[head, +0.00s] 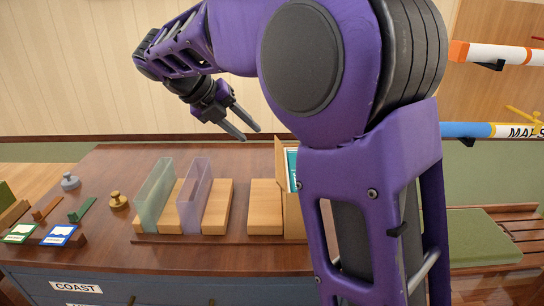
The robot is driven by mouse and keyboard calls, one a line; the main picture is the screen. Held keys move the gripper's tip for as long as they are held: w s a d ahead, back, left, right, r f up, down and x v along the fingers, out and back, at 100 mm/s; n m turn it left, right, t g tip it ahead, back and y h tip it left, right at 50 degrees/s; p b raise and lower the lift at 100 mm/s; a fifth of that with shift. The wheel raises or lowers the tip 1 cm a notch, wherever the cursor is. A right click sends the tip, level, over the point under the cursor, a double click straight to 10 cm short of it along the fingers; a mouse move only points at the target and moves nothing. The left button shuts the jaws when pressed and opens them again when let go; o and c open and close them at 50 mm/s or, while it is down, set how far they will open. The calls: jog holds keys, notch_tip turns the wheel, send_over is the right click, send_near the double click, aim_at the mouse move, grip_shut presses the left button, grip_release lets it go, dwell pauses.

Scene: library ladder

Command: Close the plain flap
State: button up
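A tan wooden box (292,217) stands on the dark wood counter, with a teal item (292,170) showing inside it. A thin tan panel (280,160) stands upright at its left side. It looks like a raised flap, but I cannot tell whether it is the plain one. My arm hides the right part of the box and whatever lies behind it. My gripper (250,134) is above and to the left of the box, pointing down and right. Its two fingers are apart, with nothing between them, and they do not appear to touch the panel.
Green (154,197) and lilac (193,195) translucent panels stand among wooden blocks left of the box. A brass weight (118,201), a grey weight (70,182) and small labelled cards are farther left. Rolled tubes (500,54) hang at the upper right, above a green bench cushion (470,238).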

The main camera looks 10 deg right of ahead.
aim_at(276, 155)
jog(key=b+x, duration=0.2)
jog(key=x, duration=1)
grip_shut()
dwell(1.1)
